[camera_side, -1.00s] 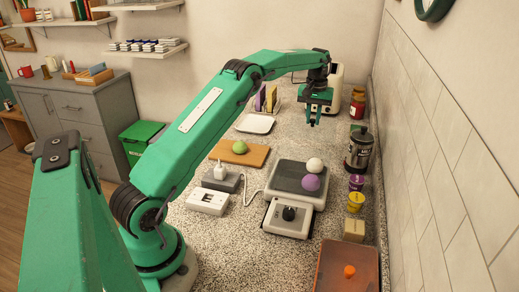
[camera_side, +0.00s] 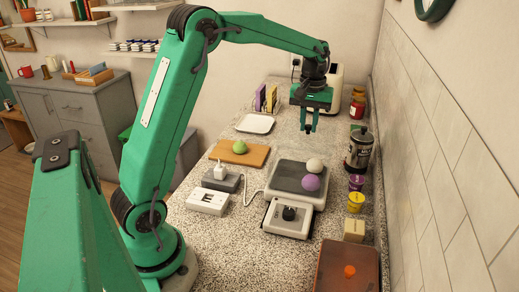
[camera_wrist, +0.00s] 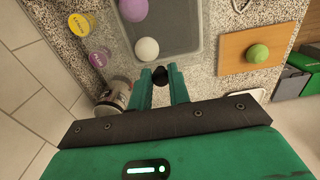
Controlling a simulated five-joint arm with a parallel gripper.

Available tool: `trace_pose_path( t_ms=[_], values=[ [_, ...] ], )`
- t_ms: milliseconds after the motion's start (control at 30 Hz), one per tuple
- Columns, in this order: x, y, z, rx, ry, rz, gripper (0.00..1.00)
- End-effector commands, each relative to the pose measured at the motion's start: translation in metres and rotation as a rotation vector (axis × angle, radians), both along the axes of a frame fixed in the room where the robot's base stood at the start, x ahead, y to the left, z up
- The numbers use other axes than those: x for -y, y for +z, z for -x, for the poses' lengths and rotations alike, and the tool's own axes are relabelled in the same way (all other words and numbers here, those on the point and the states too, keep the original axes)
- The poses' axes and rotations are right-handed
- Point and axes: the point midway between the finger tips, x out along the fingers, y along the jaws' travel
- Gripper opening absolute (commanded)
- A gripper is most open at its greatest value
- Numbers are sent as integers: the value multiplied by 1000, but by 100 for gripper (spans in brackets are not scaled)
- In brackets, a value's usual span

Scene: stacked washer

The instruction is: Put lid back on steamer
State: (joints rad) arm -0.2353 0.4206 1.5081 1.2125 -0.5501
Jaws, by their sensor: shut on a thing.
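A low white appliance (camera_side: 288,212) with a dark dial and a grey top stands mid-counter; it seems to be the steamer. A white bun (camera_side: 314,166) and a purple bun (camera_side: 311,183) rest on its top, and the grey top (camera_wrist: 188,38) also shows in the wrist view.
A wooden board (camera_side: 222,153) holds a green bun (camera_side: 239,147). A power strip (camera_side: 208,201) lies left of the appliance.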

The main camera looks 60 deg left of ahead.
Motion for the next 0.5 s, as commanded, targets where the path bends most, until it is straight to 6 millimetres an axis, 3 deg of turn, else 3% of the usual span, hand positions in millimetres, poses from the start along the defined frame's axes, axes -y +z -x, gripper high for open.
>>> trace_pose_path(
  t_ms=[233, 500],
  values=[
    [17, 3, 26, 0, -1, 0, 0],
    [20, 3, 32, 0, 0, 0, 0]
  ],
)
